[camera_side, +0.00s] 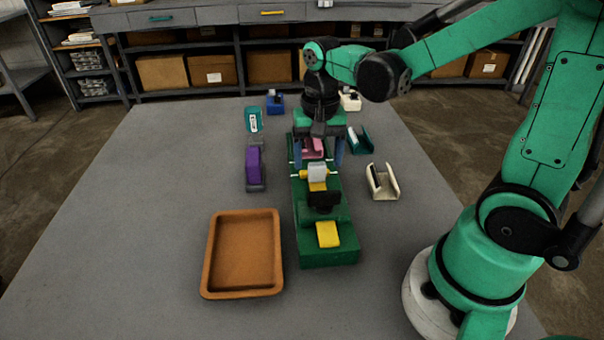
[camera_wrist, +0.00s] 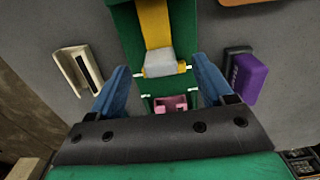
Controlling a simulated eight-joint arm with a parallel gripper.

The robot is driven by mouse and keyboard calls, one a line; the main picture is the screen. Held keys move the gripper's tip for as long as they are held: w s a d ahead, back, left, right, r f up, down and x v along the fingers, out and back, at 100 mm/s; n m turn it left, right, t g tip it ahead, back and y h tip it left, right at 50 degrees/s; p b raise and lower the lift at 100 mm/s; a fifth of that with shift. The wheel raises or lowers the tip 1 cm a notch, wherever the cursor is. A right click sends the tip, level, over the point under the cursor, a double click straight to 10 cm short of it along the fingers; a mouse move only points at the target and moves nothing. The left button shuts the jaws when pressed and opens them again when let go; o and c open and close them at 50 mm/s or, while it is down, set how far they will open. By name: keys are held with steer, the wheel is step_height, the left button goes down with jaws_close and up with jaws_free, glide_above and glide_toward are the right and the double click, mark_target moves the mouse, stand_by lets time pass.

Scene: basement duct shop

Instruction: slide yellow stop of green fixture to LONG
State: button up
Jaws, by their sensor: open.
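The long green fixture (camera_side: 312,258) lies on the grey table, and it also shows in the wrist view (camera_wrist: 128,30). The yellow stop (camera_side: 317,186) with a pale grey block on it sits about mid-fixture; in the wrist view a yellow strip (camera_wrist: 153,25) runs up to the pale block (camera_wrist: 160,63). White marks lie on the fixture's edges beside it. A pink piece (camera_wrist: 170,103) sits in the fixture behind it. My gripper (camera_side: 318,160) is open, its blue fingers astride the fixture; in the wrist view the fingers (camera_wrist: 161,68) flank the pale block, apart from it. Lettering is unreadable.
A black clamp-like part (camera_side: 323,201) and a yellow block (camera_side: 328,234) are on the fixture's near end. An orange tray (camera_side: 211,256) stands front left. A purple block (camera_side: 253,163) is left; a cream holder (camera_side: 383,182) and green holder (camera_side: 360,139) are right.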

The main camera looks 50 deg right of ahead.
steer(key=shift+r, duration=1.2)
steer(key=shift+s+a+r+n+t, duration=0.2)
steer(key=shift+a+r+n+t, duration=0.15)
steer(key=shift+n+t, duration=0.2)
steer(key=a+n+t, duration=0.1)
steer(key=n+t, duration=0.1)
steer(key=s+a+r+n+t, duration=0.1)
steer(key=n+t, duration=0.1)
steer(key=n, duration=0.1)
steer(key=a+r+n+t, duration=0.1)
steer(key=n+t, duration=0.1)
steer(key=n, duration=0.1)
steer(key=shift+s+a+r, duration=0.1)
steer(key=shift+s+a, duration=0.1)
